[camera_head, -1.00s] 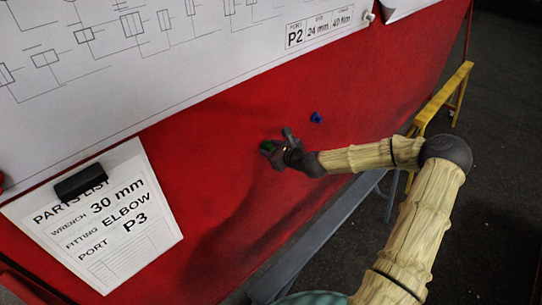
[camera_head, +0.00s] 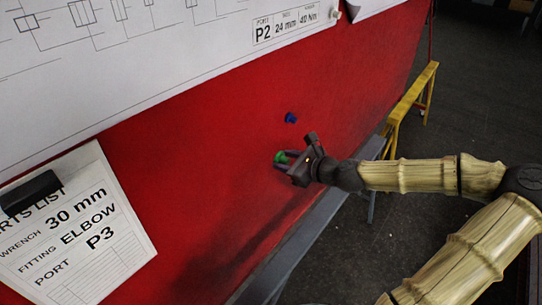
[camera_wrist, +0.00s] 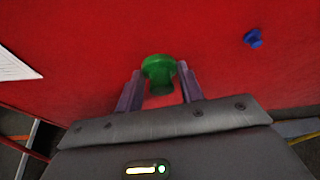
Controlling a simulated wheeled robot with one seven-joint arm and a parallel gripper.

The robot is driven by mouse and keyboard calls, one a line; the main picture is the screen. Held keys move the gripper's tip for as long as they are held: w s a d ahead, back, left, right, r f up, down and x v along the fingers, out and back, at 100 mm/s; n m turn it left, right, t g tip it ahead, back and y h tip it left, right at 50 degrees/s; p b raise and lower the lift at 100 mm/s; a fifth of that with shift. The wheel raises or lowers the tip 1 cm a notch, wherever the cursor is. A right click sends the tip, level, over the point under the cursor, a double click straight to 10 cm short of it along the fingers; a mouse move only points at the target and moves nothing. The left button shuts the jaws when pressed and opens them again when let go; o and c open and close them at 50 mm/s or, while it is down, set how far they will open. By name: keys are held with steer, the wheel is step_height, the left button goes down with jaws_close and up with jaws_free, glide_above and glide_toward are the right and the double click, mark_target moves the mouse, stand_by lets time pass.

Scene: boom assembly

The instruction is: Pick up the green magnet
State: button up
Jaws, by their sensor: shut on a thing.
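The green magnet (camera_head: 281,157) is a small knob in front of the red board (camera_head: 215,140). My gripper (camera_head: 282,160) has its fingers around it, coming from the right. In the wrist view the green magnet (camera_wrist: 158,70) sits between the two fingertips of my gripper (camera_wrist: 159,80), its round face toward the board. The fingers are shut on it. Whether the magnet still touches the board I cannot tell.
A blue magnet (camera_head: 291,118) is on the board just above my gripper; it also shows in the wrist view (camera_wrist: 253,38). A parts list sheet (camera_head: 75,230) with a black clip (camera_head: 31,193) hangs at lower left. A large drawing (camera_head: 150,55) covers the upper left. A yellow trestle (camera_head: 410,100) stands at right.

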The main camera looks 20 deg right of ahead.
steer(key=shift+s+d, duration=0.55)
steer(key=shift+s, duration=0.3)
steer(key=shift+s+d, duration=0.55)
steer(key=shift+s, duration=0.3)
steer(key=w+a+f+m+t+h, duration=0.1)
steer(key=w+f+m+h, duration=0.15)
steer(key=f, duration=0.65)
steer(key=w+a+f+m+h, duration=0.1)
steer(key=w+f+h, duration=0.15)
steer(key=f, duration=0.65)
steer(key=shift+m+h, duration=0.6)
steer(key=shift+m, duration=0.35)
steer(key=s+a+f, duration=0.2)
steer(key=a+f, duration=0.1)
steer(key=f, duration=0.3)
steer(key=s+a+f, duration=0.2)
steer(key=a+f, duration=0.1)
steer(key=f, duration=0.3)
steer(key=s+a+f, duration=0.3)
steer(key=f, duration=0.3)
